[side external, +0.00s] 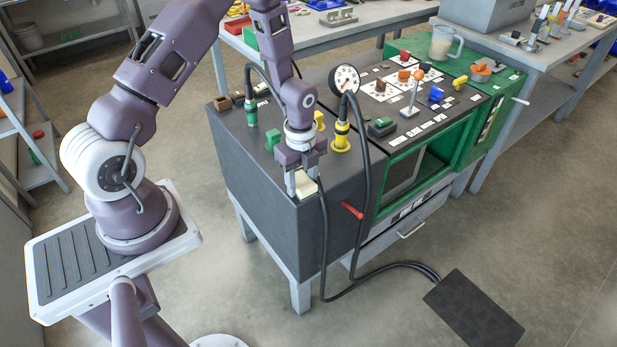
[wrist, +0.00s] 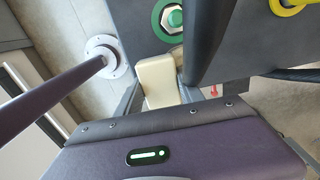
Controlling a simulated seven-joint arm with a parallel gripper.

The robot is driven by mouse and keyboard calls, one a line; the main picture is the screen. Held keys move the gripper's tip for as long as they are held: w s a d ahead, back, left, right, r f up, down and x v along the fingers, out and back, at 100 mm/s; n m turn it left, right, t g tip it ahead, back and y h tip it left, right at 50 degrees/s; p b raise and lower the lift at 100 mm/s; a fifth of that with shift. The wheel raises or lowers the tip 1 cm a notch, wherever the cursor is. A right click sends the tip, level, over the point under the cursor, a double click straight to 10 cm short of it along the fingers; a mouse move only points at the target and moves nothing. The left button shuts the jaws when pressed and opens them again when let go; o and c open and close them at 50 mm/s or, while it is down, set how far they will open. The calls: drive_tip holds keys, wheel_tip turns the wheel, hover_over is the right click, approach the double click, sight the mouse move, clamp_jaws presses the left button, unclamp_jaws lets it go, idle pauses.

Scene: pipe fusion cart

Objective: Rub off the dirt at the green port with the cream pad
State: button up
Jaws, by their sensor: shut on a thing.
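My gripper (side external: 304,184) is shut on the cream pad (side external: 307,187), near the front edge of the dark cart top. In the wrist view the cream pad (wrist: 158,82) sits between the two fingers, with its far end close to the green port. The green port (side external: 272,138) stands on the cart top, behind and to the left of my gripper in the side view. In the wrist view the green port (wrist: 172,20) is a green ring around a pale hexagonal centre. I cannot make out the dirt. I cannot tell whether the pad touches the cart.
A yellow port (side external: 319,120) and a yellow plug (side external: 341,138) with a black cable stand to the right of my gripper. A green plug (side external: 251,112) stands behind the green port. A round gauge (side external: 344,79) rises nearby. A red handle (side external: 352,210) sticks out of the cart front.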

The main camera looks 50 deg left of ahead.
sight(326, 178)
drive_tip(key=w, duration=0.7)
drive_tip(key=shift+w, duration=0.15)
drive_tip(key=shift+w+r, duration=0.1)
drive_tip(key=shift+r, duration=0.05)
wheel_tip(326, 178, up, 8)
idle(0.5)
